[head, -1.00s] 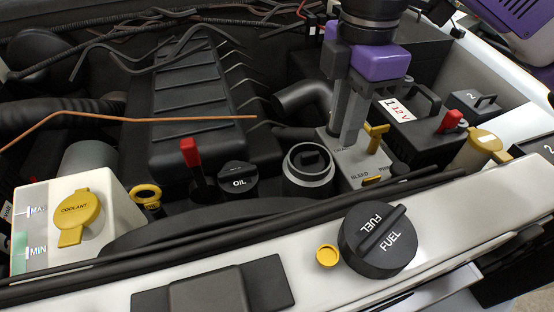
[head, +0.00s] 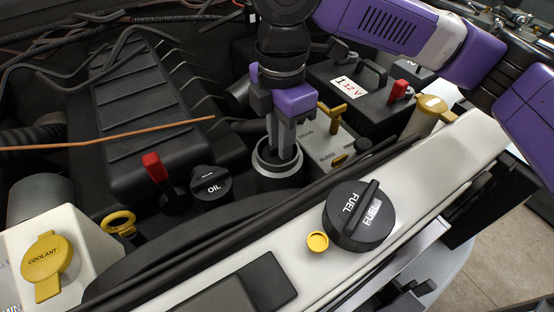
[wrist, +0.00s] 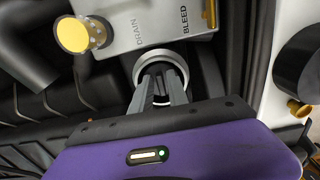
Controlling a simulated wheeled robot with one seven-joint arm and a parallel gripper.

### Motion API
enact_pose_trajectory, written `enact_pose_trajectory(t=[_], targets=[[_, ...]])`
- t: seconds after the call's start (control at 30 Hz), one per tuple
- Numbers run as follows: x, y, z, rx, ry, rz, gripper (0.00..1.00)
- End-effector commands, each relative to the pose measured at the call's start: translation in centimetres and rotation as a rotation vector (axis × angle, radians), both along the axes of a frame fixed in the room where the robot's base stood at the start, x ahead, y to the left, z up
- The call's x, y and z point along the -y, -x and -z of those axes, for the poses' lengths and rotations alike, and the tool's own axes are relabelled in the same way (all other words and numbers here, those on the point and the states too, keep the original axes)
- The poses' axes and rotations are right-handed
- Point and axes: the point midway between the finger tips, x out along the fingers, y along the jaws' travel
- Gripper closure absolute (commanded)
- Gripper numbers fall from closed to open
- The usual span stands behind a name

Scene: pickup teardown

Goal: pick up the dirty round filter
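The round filter housing (head: 277,179) is a dark cup with a grey rim, left of the drain and bleed block. One second ago a dark piece with a raised tab showed inside it, likely the filter. Now my fingers cover most of that piece and its dirt cannot be judged. My gripper (head: 283,152) points down with its fingertips inside the housing's mouth. In the wrist view, both fingers of my gripper (wrist: 161,85) reach into the pale ring of the housing (wrist: 141,72). Whether they grip the piece is hidden.
The grey drain and bleed block (head: 330,145) with yellow levers stands close by on the right. The oil cap (head: 211,184) and a red-handled lever (head: 155,168) are left. The fuel cap (head: 358,218) sits on the front rail. A battery (head: 362,95) is behind.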

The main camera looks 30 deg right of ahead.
Motion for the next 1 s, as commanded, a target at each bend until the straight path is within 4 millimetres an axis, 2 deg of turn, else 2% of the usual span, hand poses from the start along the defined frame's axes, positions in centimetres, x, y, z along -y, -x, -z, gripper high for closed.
enact_pose_trajectory(t=[0.2,0.3,1.0], targets=[[-0.02,-0.01,0.1,0.001,0.0,0.0,0.8],[-0.02,-0.01,0.09,0.001,-0.001,0.0,1.0],[-0.02,-0.02,0.05,0.001,-0.001,0.0,1.0]])
